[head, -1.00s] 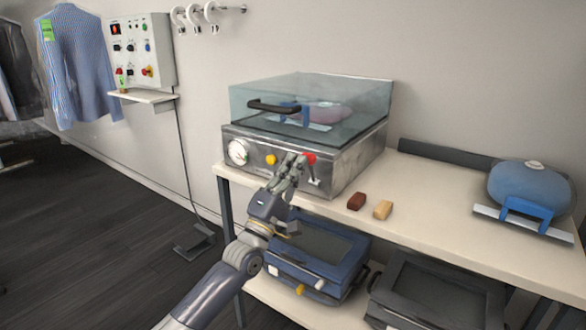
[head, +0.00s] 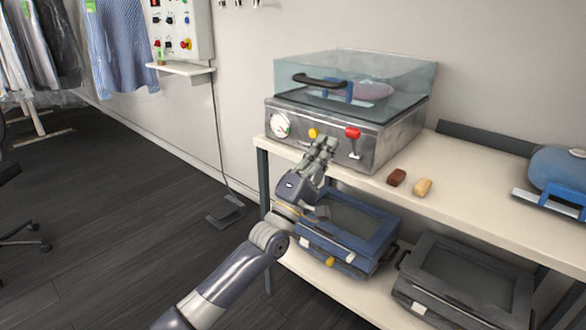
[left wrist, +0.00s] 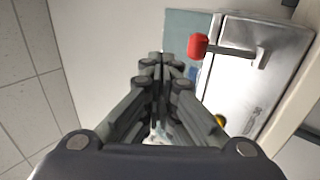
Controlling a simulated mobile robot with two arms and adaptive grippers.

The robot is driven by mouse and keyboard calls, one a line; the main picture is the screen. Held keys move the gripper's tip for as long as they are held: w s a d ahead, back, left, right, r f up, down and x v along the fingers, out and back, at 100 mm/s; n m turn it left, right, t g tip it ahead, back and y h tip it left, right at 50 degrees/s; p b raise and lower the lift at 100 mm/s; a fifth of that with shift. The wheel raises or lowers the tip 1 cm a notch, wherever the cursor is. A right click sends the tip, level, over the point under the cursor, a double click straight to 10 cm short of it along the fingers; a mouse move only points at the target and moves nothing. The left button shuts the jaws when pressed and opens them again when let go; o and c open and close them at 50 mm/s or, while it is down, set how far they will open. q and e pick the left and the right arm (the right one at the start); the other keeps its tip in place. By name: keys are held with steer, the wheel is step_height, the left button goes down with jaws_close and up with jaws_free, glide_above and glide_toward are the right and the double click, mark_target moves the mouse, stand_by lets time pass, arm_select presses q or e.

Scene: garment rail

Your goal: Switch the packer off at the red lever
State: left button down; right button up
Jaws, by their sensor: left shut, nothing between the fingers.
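The packer (head: 402,133) is a steel box with a clear lid, shut, on the bench. Its red lever (head: 353,133) stands at the front right with the knob at the top of its stem. The knob also shows in the left wrist view (left wrist: 198,46), right of the fingertips. My left gripper (head: 327,145) is shut and empty in front of the packer's face, just left of the lever. A small gap shows between fingertips and knob in the head view. In the left wrist view the gripper (left wrist: 164,62) points past the knob. My right gripper is not in view.
A yellow button (head: 312,133) and a round gauge (head: 281,125) sit left of the lever. A brown block (head: 397,177) and a tan block (head: 422,187) lie on the bench (head: 470,190). A blue case (head: 345,255) is on the shelf below, near my arm.

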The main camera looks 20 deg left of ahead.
arm_select(q)
steer(key=s+a+f, duration=0.1)
steer(key=s+a, duration=0.1)
steer(key=s, duration=0.5)
steer(key=shift+s+a+f+p, duration=0.15)
steer(key=shift+s+f+p, duration=0.15)
steer(key=shift+s+f, duration=0.1)
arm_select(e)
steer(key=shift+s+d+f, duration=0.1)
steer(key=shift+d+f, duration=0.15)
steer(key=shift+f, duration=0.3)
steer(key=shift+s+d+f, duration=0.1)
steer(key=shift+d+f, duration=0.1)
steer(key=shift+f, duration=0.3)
